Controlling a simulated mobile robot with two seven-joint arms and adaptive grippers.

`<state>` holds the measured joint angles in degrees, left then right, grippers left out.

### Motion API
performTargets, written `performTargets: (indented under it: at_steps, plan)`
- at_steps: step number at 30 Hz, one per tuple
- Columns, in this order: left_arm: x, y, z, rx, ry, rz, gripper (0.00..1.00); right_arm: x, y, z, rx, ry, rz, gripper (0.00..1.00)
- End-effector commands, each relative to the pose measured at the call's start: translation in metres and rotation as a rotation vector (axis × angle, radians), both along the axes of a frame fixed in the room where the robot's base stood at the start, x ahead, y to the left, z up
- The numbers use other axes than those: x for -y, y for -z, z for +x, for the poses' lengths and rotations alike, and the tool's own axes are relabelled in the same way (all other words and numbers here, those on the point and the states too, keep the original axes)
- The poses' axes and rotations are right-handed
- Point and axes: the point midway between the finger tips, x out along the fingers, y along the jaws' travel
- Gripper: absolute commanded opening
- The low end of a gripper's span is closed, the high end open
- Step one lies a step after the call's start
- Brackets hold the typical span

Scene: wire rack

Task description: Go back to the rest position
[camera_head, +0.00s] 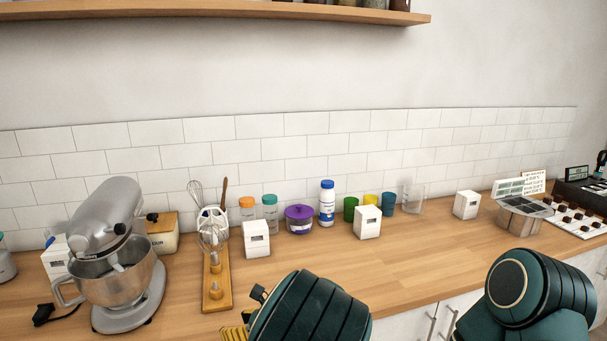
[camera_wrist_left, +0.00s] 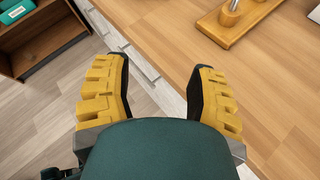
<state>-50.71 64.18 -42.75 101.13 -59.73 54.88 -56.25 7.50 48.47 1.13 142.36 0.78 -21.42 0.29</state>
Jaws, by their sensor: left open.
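My left gripper (camera_wrist_left: 157,90) shows in the left wrist view with its two yellow-backed fingers spread wide and nothing between them. It hangs over the counter's front edge, above the drawer fronts and floor. In the head view my left arm covers most of it, and only a bit of yellow finger shows at the bottom, in front of the wooden counter (camera_head: 400,265). A dark green part of my right arm is at the lower right of the head view. My right gripper is out of view.
A stand mixer (camera_head: 115,265) and a wooden whisk stand (camera_head: 217,285) are on the left of the counter. Several jars, cups and white boxes line the back wall. A metal stand (camera_head: 520,220) is at the right. The counter's middle front is clear. A shelf (camera_head: 220,10) hangs above.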

Motion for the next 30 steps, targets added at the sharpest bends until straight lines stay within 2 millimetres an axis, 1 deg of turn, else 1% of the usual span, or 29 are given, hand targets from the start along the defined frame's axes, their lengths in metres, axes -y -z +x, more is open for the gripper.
performTargets:
  at_steps: [1, 2, 3, 5, 6, 8, 9, 11, 12, 14, 15, 16, 18, 21, 24, 25, 27, 30]
  plan:
    - [-0.010, 0.031, -0.015, -0.019, -0.057, -0.093, 0.57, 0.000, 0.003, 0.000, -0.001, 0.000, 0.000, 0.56]
    - [-0.015, 0.049, -0.024, -0.024, -0.095, -0.156, 0.57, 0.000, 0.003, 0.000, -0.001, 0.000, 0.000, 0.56]
    - [-0.018, 0.072, -0.038, -0.028, -0.151, -0.242, 0.57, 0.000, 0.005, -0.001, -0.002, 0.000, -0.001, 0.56]
    - [-0.021, 0.107, -0.061, -0.029, -0.255, -0.377, 0.57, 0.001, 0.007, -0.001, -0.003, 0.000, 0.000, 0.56]
    - [-0.021, 0.129, -0.078, -0.025, -0.332, -0.469, 0.57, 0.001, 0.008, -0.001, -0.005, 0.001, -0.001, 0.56]
    - [-0.017, 0.160, -0.106, -0.008, -0.476, -0.615, 0.57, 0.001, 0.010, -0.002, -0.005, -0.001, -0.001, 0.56]
    - [-0.012, 0.178, -0.126, 0.011, -0.587, -0.714, 0.57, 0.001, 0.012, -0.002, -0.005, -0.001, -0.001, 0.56]
    - [0.000, 0.200, -0.152, 0.052, -0.765, -0.853, 0.57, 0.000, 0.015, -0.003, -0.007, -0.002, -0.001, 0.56]
    - [0.009, 0.210, -0.167, 0.086, -0.886, -0.936, 0.57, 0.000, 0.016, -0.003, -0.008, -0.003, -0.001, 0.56]
    - [0.022, 0.221, -0.186, 0.147, -1.077, -1.046, 0.57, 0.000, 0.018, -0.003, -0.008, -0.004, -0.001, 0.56]
    - [0.030, 0.225, -0.196, 0.195, -1.207, -1.110, 0.57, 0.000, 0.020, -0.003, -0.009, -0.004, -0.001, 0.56]
    - [0.036, 0.227, -0.203, 0.234, -1.306, -1.153, 0.57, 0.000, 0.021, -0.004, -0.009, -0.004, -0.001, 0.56]
    - [0.046, 0.228, -0.214, 0.336, -1.532, -1.233, 0.57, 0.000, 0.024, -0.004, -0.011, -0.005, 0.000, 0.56]
    - [0.054, 0.225, -0.223, 0.485, -1.816, -1.300, 0.57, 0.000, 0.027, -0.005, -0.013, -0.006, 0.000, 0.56]
    - [0.054, 0.220, -0.227, 0.616, -2.026, -1.325, 0.57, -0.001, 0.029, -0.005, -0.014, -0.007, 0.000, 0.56]
    - [0.053, 0.218, -0.227, 0.646, -2.073, -1.328, 0.57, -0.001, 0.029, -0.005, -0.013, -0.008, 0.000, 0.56]
    - [0.052, 0.216, -0.228, 0.707, -2.154, -1.330, 0.57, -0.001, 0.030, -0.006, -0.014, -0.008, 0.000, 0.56]
    - [0.050, 0.214, -0.229, 0.751, -2.210, -1.330, 0.57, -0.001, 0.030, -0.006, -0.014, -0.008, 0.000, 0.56]
